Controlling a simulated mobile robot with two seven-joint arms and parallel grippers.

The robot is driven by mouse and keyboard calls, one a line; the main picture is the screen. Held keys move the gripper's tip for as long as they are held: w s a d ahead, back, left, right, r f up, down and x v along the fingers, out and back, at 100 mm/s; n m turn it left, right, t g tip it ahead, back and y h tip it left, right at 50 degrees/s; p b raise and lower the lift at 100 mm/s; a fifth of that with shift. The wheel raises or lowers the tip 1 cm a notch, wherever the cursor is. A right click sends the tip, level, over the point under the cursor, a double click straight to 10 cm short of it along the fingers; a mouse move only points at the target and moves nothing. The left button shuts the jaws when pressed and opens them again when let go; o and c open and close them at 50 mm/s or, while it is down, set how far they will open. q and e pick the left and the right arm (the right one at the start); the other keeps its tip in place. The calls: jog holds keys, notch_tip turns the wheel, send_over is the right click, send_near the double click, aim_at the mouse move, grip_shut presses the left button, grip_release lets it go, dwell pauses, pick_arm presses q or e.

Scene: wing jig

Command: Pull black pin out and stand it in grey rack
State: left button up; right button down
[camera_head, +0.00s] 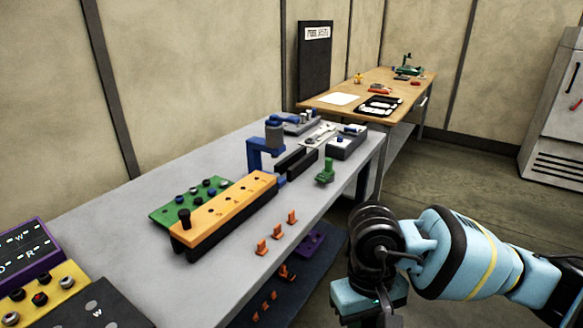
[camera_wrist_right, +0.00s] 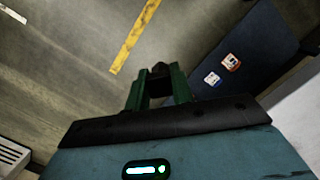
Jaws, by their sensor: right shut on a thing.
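A black pin (camera_head: 184,218) stands upright in the near left end of the long orange-topped block (camera_head: 225,208) on the grey bench. My right gripper (camera_wrist_right: 160,88) is shut on a small dark thing (camera_wrist_right: 160,70), held between its green fingers above the floor. The thing looks black, but its full shape is hidden. In the head view my right arm is at the lower right, off the bench's edge, and its fingertips do not show. My left gripper is not in view.
A green plate with several pegs (camera_head: 160,213) sits behind the orange block. Orange clips (camera_head: 262,247) line the bench's front edge. A blue bracket (camera_head: 254,155) and a green piece (camera_head: 325,171) stand farther back. A wooden table (camera_head: 335,101) is beyond.

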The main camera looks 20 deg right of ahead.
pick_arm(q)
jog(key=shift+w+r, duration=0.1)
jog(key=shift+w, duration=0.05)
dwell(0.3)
